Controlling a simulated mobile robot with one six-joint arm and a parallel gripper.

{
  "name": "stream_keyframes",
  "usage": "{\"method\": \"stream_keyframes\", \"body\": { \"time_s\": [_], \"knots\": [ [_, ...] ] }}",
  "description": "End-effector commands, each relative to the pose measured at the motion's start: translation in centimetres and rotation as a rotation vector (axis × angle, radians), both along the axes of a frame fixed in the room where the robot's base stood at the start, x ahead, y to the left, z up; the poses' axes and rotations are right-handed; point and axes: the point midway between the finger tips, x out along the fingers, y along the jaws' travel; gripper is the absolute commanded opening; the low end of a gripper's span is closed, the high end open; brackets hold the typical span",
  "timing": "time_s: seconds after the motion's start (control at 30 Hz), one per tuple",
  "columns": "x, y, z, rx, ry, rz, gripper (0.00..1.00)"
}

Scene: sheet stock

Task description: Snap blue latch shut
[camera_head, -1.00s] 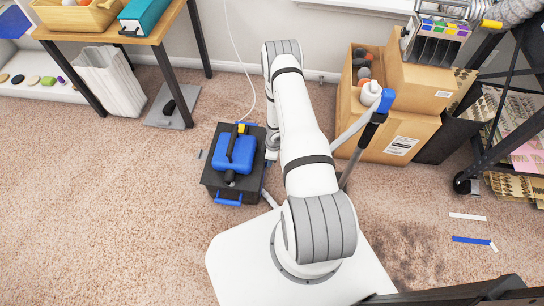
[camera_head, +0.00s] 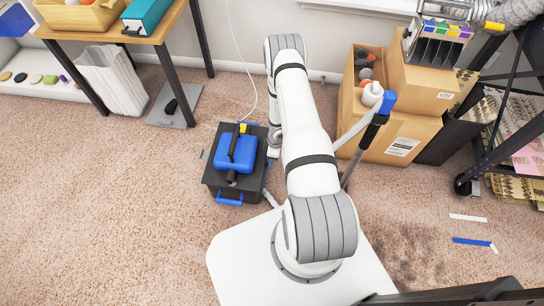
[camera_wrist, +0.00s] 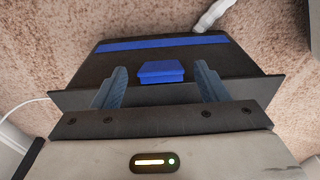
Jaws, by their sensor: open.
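The blue latch (camera_wrist: 161,71) is a small blue block on the near side of a dark box (camera_wrist: 262,66), seen in the wrist view. My gripper (camera_wrist: 162,66) is open, with one grey-blue finger on each side of the latch and a gap to each. Whether the fingers touch the box, I cannot tell. In the head view the box (camera_head: 212,181) stands on the carpet left of my arm. My arm hides most of my gripper and the latch side there.
A blue case with a black handle (camera_head: 229,162) sits on the box. A blue handle (camera_head: 229,201) shows on its front side. A pale hose (camera_head: 270,198) runs by its right corner. Cardboard boxes (camera_head: 385,140) stand right of my arm. Carpet on the left is clear.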

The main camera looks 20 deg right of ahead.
Motion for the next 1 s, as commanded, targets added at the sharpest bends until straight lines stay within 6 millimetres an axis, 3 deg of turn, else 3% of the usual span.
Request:
{"method": "stream_keyframes", "body": {
  "time_s": [0.1,0.33,0.67,0.87,1.0],
  "knots": [
    [-0.1,-0.3,2.7,0.0,-0.002,0.0,0.67],
    [-0.3,-0.5,5.4,0.0,0.0,0.001,0.67],
    [-0.4,-0.5,5.7,0.001,0.001,0.0,0.67],
    [-0.5,-1.6,5.4,-0.017,0.001,-0.088,0.51],
    [-1.1,-4.5,5.0,-0.064,0.015,-0.332,0.39]
  ]
}}
